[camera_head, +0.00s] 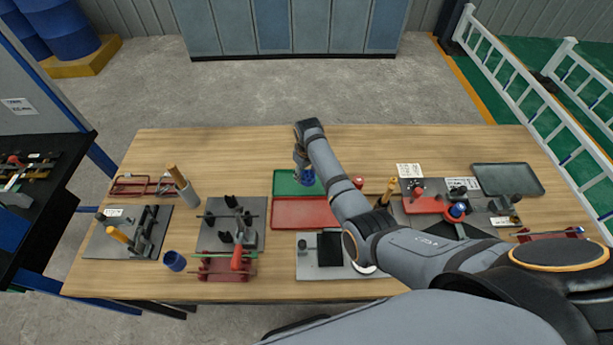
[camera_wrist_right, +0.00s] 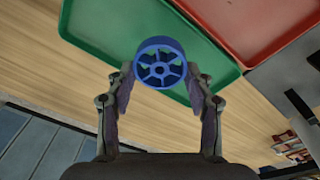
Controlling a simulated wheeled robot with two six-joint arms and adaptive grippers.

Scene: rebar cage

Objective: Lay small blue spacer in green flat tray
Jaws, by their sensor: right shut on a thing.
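A small blue spacer (camera_wrist_right: 160,62), a round ring with spokes inside, sits between the two fingertips of my right gripper (camera_wrist_right: 160,77), which is shut on it. In the head view the blue spacer (camera_head: 308,178) hangs below my right gripper (camera_head: 303,165), over the right part of the green flat tray (camera_head: 284,184). The green tray (camera_wrist_right: 95,22) also shows behind the spacer in the right wrist view. The visible floor of the tray is empty. The gripper and arm hide its right end, and the gap between spacer and tray is hard to judge. My left gripper is not in view.
A red tray (camera_head: 298,213) adjoins the green one on the near side. Another blue cylinder (camera_head: 173,261) stands at the front left of the wooden table. Grey fixture plates with upright parts stand left and right. The table behind the green tray is clear.

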